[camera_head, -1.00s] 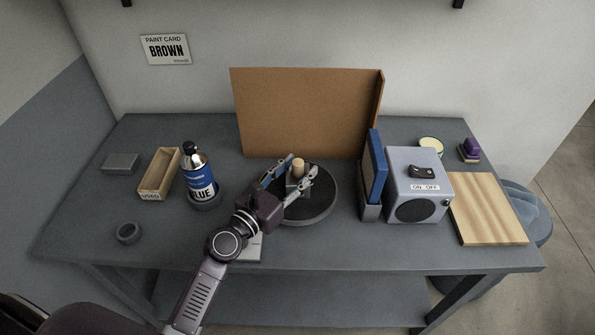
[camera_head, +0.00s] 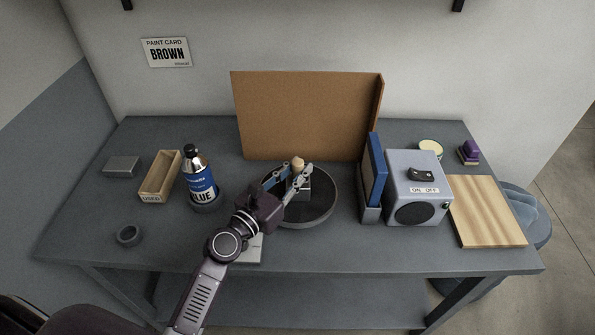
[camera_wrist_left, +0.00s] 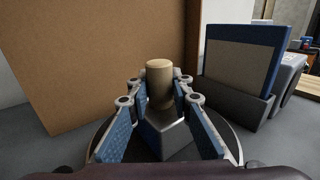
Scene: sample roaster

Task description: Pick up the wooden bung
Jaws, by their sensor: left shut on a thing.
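The wooden bung (camera_head: 298,163) is a small pale cylinder above the round dark turntable (camera_head: 322,212). It stands almost upright in the middle of the left wrist view (camera_wrist_left: 160,80). My left gripper (camera_head: 297,172) reaches in from the front left and is shut on the bung, with a finger on each side. A grey block (camera_head: 303,188) stands on the turntable under the bung. The fingers partly hide the block, and I cannot tell whether the bung still touches it. My right gripper is in no view.
A brown board (camera_head: 300,115) stands close behind the turntable. A blue panel in a grey holder (camera_head: 370,212) and a grey switch box (camera_head: 420,195) stand to the right. A blue-labelled can (camera_head: 200,180) and a wooden tray (camera_head: 153,195) are on the left.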

